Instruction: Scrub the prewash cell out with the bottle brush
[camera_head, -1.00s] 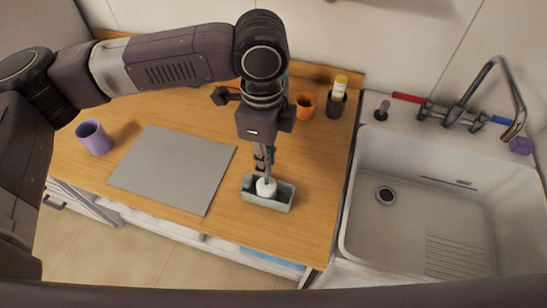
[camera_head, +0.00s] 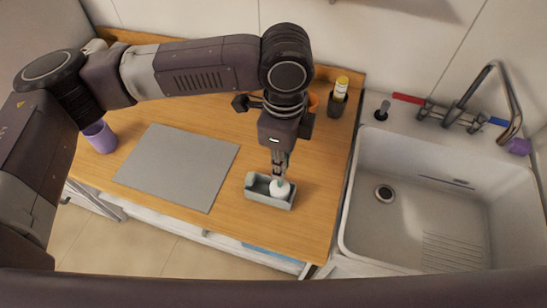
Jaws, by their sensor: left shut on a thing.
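The prewash cell (camera_head: 256,195) is a small grey-green open box on the wooden counter, left of the sink. The bottle brush (camera_head: 280,188) shows as a white head inside the cell, toward its right end. My left gripper (camera_head: 279,168) points down above the cell and is shut on the brush's handle, which it mostly hides. I cannot tell whether the brush head touches the cell's floor or wall. My right gripper does not show.
A grey mat (camera_head: 178,166) lies left of the cell. A purple cup (camera_head: 100,137) stands far left, partly behind my arm. An orange cup (camera_head: 314,101) and a dark holder with a yellow-and-white bottle (camera_head: 338,98) stand at the back. The sink (camera_head: 400,225) is on the right.

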